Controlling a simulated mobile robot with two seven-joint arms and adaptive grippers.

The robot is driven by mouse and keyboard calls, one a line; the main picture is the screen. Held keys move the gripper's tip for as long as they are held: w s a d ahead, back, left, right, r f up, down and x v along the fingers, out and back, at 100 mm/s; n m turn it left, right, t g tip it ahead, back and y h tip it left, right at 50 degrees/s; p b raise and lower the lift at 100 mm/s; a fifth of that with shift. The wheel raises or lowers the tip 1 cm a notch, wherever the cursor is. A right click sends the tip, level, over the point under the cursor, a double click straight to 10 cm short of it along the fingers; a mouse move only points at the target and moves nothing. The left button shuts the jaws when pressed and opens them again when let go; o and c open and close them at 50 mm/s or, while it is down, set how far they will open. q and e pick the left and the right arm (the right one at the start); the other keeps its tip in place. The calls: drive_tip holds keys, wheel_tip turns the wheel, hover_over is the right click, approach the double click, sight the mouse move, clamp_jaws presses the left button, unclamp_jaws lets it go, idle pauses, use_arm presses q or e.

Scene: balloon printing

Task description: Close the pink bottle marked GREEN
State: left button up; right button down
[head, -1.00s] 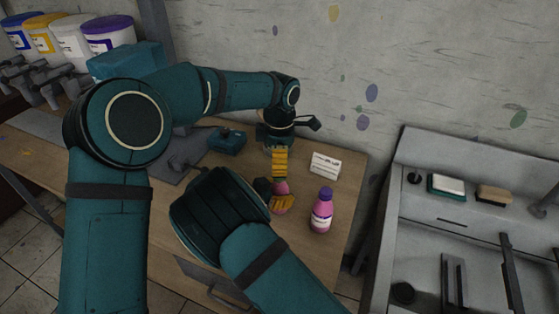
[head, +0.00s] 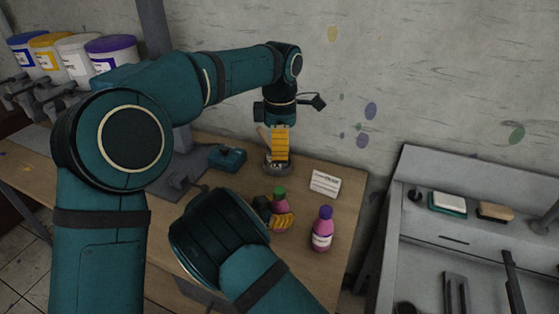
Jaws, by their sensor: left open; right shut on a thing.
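A pink bottle (head: 277,208) with a green cap (head: 280,193) on its top stands upright near the right end of the wooden table. My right gripper (head: 285,221), with yellow fingers, is shut on its body; hand and fingers hide much of it, and I cannot read its marking. My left gripper (head: 280,157) is open, its yellow fingers pointing down behind and above the green cap, apart from it. A second pink bottle (head: 321,237) with a purple cap and a white label stands to the right, untouched.
A white card (head: 325,183) stands behind the bottles. A round grey dish (head: 270,167) sits behind the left fingers. A small teal device (head: 227,157) is farther left. A grey sink unit (head: 429,230) stands right of the table, and the wall is close behind.

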sight(281, 190)
idle(0.3)
drive_tip(key=shift+c, duration=0.5)
unclamp_jaws()
wheel_tip(281, 190, up, 10)
idle(0.3)
